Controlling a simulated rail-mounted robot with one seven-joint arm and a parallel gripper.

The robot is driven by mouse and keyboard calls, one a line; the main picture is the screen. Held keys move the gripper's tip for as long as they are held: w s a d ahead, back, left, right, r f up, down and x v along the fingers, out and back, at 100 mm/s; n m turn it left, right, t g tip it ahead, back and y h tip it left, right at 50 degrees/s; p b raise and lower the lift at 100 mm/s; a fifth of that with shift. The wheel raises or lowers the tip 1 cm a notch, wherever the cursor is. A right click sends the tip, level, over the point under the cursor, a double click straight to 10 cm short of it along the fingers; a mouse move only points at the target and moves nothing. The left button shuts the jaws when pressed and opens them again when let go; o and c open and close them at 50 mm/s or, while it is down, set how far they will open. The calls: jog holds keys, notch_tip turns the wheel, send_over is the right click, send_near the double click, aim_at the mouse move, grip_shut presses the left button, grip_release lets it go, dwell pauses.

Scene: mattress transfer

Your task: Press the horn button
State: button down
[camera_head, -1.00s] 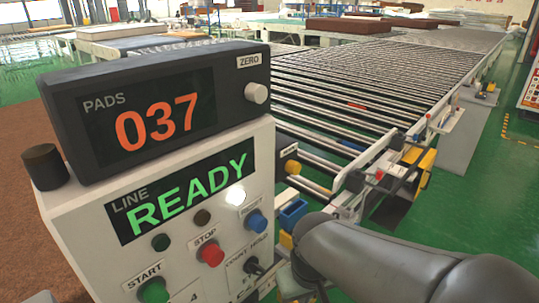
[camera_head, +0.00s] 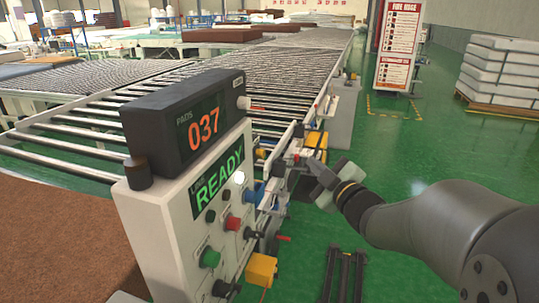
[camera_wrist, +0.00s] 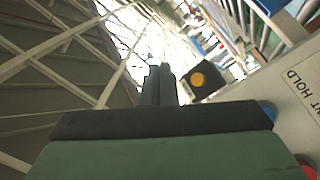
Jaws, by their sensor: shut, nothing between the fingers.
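A black box with a round yellow button (camera_wrist: 198,80) shows in the wrist view, just right of my fingertips. It also shows small in the head view as a yellow button (camera_head: 261,153) on the far side of the control cabinet. No horn label is readable. My gripper (camera_wrist: 159,70) is shut and empty, its fingers pointing toward the box's left side and apart from it. In the head view my gripper (camera_head: 318,172) hangs right of the cabinet, above the green floor. The white control cabinet (camera_head: 170,235) shows READY and 037 on its displays.
The cabinet front carries a green button (camera_head: 209,257), a red button (camera_head: 233,223) and a blue button (camera_head: 250,197). A roller conveyor (camera_head: 225,85) runs behind it. A yellow box (camera_head: 262,268) sits low at its side. Green floor lies open to the right.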

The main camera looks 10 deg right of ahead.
aim_at(260, 154)
jog(key=shift+r, duration=0.15)
jog(key=w+a+b, duration=0.1)
jog(key=w+a, duration=0.3)
jog(key=a, duration=0.4)
dwell(0.5)
jog(key=shift+b, duration=0.35)
dwell(1.6)
jog(key=shift+w+a+b, duration=0.15)
jog(key=shift+a+b, duration=0.15)
jog(key=shift+b, duration=0.1)
